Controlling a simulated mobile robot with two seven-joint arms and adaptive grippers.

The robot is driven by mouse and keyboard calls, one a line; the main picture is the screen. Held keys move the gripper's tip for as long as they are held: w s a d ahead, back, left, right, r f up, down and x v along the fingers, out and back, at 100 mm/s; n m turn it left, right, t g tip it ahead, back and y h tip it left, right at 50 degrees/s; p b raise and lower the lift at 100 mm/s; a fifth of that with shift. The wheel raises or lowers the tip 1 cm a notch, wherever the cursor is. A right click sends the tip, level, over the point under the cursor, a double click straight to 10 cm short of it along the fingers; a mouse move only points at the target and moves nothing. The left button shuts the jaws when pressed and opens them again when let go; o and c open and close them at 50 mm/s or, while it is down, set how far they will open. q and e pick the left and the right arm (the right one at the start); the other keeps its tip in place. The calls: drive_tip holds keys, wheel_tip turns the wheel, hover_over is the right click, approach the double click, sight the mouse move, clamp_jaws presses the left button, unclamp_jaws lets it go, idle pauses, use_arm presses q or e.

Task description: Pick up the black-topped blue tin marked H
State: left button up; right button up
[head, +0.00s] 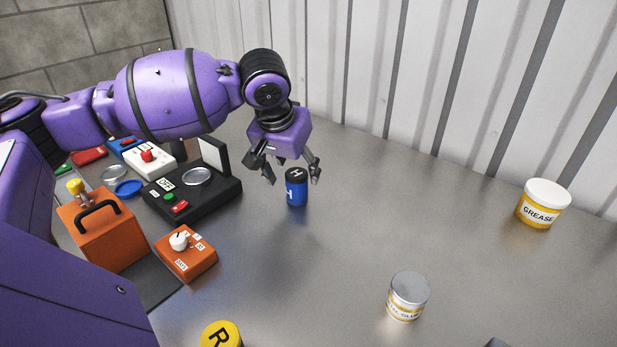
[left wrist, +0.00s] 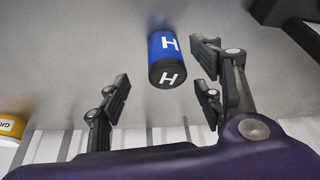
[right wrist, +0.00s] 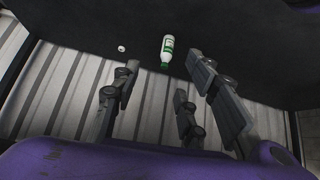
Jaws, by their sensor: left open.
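The blue tin marked H (head: 297,190) stands upright on the metal bench in the head view, with a black top bearing a white H. In the left wrist view the tin (left wrist: 165,52) shows between and just beyond the fingers, closer to the right-hand ones. My left gripper (head: 294,180) is open and empty, its fingers spread above and around the tin's top; I cannot tell if any finger touches it. My right gripper (right wrist: 165,100) appears only in its own wrist view, fingers apart, with nothing between them.
A grease tub (head: 542,205) and a glue tin (head: 408,297) stand to the right. A yellow-topped tin marked R (head: 221,336) is at the front. An orange box (head: 103,232), an orange dial box (head: 187,253) and a black scale (head: 190,196) crowd the left. A green-white bottle (right wrist: 167,50) shows in the right wrist view.

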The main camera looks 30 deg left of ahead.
sight(297, 183)
use_arm(q)
drive_tip(key=shift+s+x, duration=0.2)
drive_tip(key=shift+x, duration=0.9)
drive_tip(key=x, duration=0.4)
drive_tip(key=shift+w+a+f+b, duration=0.2)
drive_tip(key=shift+w+a+b, duration=0.15)
drive_tip(key=shift+w+a, duration=0.05)
drive_tip(key=c, duration=1.2)
drive_tip(key=shift+c, duration=0.8)
use_arm(e)
drive_tip(key=shift+s+f, duration=0.45)
drive_tip(key=shift+s, duration=0.4)
